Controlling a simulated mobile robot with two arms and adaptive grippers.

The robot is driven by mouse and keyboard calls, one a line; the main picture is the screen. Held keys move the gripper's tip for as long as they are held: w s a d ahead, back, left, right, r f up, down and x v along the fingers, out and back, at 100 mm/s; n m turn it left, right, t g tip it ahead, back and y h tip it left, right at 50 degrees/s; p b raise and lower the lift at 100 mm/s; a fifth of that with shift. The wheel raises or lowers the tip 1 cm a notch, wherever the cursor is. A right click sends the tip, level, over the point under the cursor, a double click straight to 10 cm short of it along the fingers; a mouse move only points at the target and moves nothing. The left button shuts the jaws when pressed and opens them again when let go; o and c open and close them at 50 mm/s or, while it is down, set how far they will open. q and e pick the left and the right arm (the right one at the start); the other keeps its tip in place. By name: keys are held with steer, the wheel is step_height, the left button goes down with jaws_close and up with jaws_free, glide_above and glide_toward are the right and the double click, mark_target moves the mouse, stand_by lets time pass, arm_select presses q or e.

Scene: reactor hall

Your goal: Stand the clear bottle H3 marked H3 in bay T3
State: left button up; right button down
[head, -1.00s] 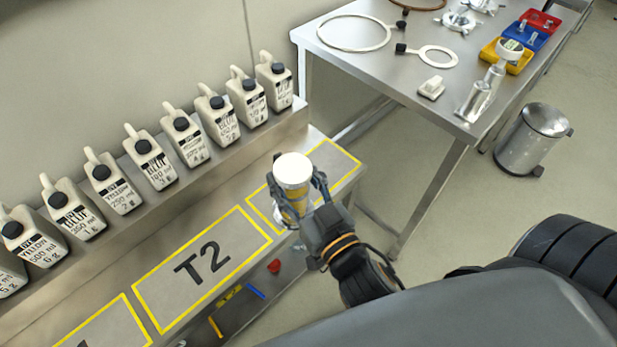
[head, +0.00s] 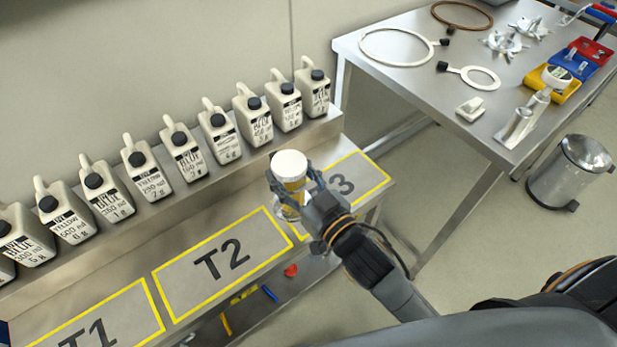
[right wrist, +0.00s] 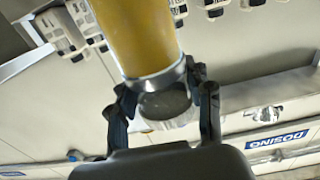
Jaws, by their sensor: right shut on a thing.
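My right gripper (head: 290,188) is shut around a bottle (head: 290,163) with a white cap and a yellow body. It is held roughly upright over the bench, near the left end of bay T3 (head: 366,178). In the right wrist view the yellow bottle (right wrist: 145,40) shows large, with a clear lower end between the fingers (right wrist: 163,90). No H3 mark can be read on it. Bay T3 is a yellow-outlined rectangle, partly covered by the gripper and bottle. I cannot tell whether the base touches the bench. My left gripper is not in view.
Bays T2 (head: 222,250) and T1 (head: 95,325) lie empty to the left. Several labelled jugs (head: 184,150) line the raised shelf behind. A steel table (head: 420,90) with rings and colored bins stands at right, beside a trash can (head: 570,172).

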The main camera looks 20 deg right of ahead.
steer(key=w+d+f, duration=0.2)
steer(key=f, duration=0.3)
steer(key=w+d+f, duration=0.2)
steer(key=f, duration=0.2)
steer(key=shift+w+d+f+b, duration=0.35)
steer(key=shift+b, duration=0.1)
steer(key=shift+f, duration=0.2)
steer(key=c, duration=0.6)
jaws_free()
